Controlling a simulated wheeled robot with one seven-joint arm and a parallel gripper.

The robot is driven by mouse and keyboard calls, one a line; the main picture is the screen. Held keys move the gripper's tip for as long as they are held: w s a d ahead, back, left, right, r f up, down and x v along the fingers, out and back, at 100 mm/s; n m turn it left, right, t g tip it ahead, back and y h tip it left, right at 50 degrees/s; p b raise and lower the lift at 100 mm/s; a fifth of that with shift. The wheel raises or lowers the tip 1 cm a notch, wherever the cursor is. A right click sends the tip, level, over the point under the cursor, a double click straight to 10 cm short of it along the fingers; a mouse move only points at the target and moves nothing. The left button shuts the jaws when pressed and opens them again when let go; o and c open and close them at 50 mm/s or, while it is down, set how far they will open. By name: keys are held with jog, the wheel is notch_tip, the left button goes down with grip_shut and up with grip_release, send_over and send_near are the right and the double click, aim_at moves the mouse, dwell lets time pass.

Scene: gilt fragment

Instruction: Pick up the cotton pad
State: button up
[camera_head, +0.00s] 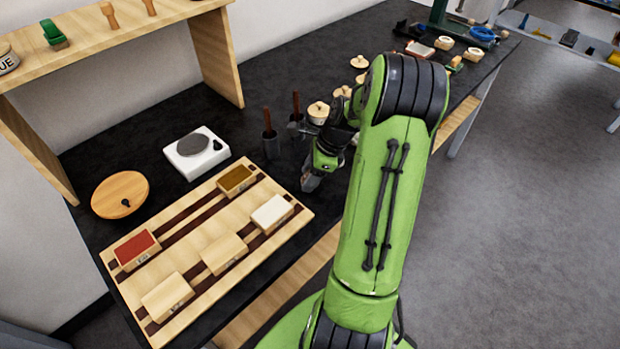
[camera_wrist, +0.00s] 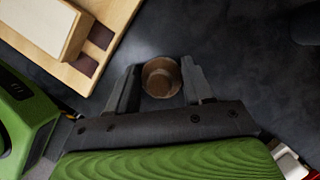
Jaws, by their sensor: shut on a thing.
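My gripper (camera_wrist: 162,82) is shut on a small round brown thing (camera_wrist: 160,72) with a darker, hollow-looking middle. I cannot tell whether it is the cotton pad. In the head view my gripper (camera_head: 311,184) is low over the dark bench, just right of the wooden board, and its fingers mostly hide what they hold. I see nothing else that is clearly a cotton pad. A wooden box with a white top (camera_head: 272,212) sits on the board's right side, close to the gripper.
The striped wooden board (camera_head: 205,239) carries several small boxes, one red-topped (camera_head: 137,247). A white scale (camera_head: 196,152), a round wooden lid (camera_head: 120,195) and dark cups with handles (camera_head: 270,140) stand behind. Lidded jars (camera_head: 318,111) stand beyond the gripper.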

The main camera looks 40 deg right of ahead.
jog(key=shift+c, duration=1.1)
jog(key=shift+r, duration=0.1)
notch_tip(320, 180, up, 10)
jog(key=p, duration=0.3)
jog(key=shift+p, duration=0.35)
jog(key=o, duration=0.3)
jog(key=shift+c, duration=1.2)
